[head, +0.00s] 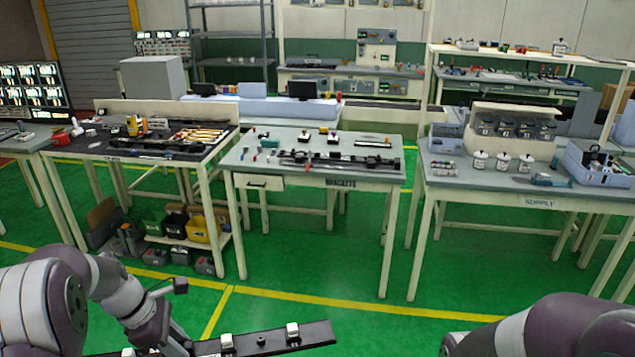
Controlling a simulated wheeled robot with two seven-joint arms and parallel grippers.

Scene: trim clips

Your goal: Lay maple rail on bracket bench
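A long dark rail (312,336) with several small white clips on top lies across the bottom of the head view. It looks dark grey, and no maple label can be read on it. My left gripper (174,347) is at the left part of the rail and appears shut on it; its fingertips are partly hidden. The bracket bench (247,164), marked BRACKETS, stands ahead in the middle, apart from the rail. My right arm shows at the bottom right, but its gripper is out of view.
A dark rail-like fixture (340,161) and several small parts lie on the bracket bench. A tool bench (85,151) stands left, with bins below. The supply bench (475,178) stands right. Green floor (310,263) before the bracket bench is clear.

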